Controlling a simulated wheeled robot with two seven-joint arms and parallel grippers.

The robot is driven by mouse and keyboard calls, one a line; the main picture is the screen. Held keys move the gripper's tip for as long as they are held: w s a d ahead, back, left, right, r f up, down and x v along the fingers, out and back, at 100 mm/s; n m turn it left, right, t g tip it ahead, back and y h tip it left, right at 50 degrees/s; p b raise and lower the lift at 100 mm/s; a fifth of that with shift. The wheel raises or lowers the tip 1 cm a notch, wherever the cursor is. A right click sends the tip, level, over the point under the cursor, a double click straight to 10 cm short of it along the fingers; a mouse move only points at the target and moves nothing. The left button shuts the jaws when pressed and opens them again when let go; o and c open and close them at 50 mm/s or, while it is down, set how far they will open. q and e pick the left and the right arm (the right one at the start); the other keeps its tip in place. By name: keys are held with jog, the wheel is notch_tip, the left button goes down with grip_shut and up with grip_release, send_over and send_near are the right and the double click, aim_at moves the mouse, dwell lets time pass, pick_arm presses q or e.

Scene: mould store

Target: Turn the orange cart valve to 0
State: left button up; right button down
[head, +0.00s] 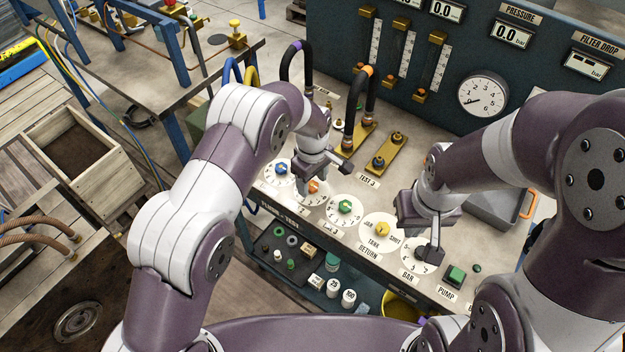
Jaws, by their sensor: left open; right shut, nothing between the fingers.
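The orange valve (314,186) is a small knob on a round white dial (322,198) on the sloped front of the test cart. It is second from the left in the row of valves. My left gripper (322,178) is open and points down at the orange valve, with a finger close beside the knob; I cannot tell whether it touches. The gripper hides part of the dial, and the valve's setting is not readable. My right gripper (431,251) is shut and empty, low over the dial at the right end of the row.
Beside it are the blue valve (282,169), green valve (345,207) and yellow valve (382,229). Hose loops (365,95) rise from the cart top behind. A green pump button (455,275) is at the right. A shelf (300,270) with small bottles lies below the front.

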aim_at(313, 185)
pick_arm(q)
notch_tip(313, 185, up, 12)
jog(key=shift+r, duration=0.1)
dwell(0.5)
